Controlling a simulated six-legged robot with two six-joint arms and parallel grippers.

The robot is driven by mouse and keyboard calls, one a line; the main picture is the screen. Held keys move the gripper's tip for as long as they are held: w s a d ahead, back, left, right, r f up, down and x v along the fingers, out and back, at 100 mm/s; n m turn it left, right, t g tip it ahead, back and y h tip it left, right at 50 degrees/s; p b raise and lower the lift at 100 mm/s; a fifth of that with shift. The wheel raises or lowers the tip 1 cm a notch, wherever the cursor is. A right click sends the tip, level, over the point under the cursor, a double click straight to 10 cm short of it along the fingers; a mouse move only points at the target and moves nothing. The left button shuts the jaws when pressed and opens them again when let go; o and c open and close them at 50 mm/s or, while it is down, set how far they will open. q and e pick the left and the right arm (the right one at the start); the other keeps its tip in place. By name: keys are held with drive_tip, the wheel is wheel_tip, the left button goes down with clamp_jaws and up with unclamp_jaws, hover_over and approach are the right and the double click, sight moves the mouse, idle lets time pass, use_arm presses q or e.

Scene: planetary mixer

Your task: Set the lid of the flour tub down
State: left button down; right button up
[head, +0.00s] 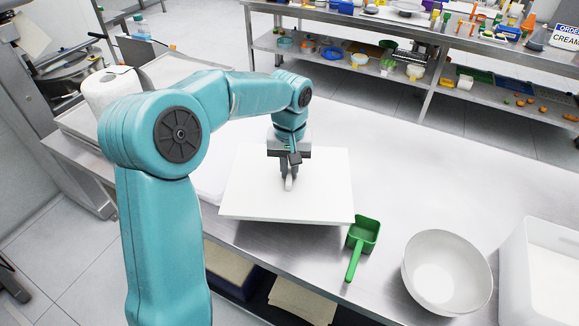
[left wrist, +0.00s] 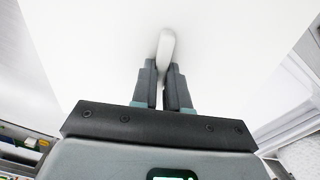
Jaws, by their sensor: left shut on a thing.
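The lid (head: 245,195) is a flat white square plate with a small upright white handle, in the middle of the head view. My left gripper (head: 289,176) is shut on that handle from above. In the left wrist view both fingers (left wrist: 164,88) close around the handle (left wrist: 167,48), and the white lid (left wrist: 225,45) fills most of the picture. The lid's near edge shows a dark shadow beneath it, close to the counter's front edge; I cannot tell whether it touches the counter. An open white tub (head: 516,285) with white contents stands at the right edge. My right gripper is not in view.
A green scoop (head: 361,238) lies just right of the lid on the steel counter (head: 420,175). A white bowl (head: 447,275) stands further right. A paper roll (head: 112,88) is at the back left. The counter behind and right of the lid is clear.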

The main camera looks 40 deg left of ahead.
sight(290, 170)
use_arm(q)
drive_tip(key=shift+w+f+b, duration=0.1)
drive_tip(key=shift+f+b, duration=0.2)
drive_tip(key=shift+f, duration=0.3)
drive_tip(key=c, duration=1.1)
unclamp_jaws()
drive_tip(key=shift+r, duration=0.1)
drive_tip(key=shift+r+p, duration=0.3)
drive_tip(key=shift+p, duration=0.05)
wheel_tip(290, 170, up, 13)
drive_tip(key=shift+f+p, duration=0.2)
drive_tip(key=shift+p, duration=0.25)
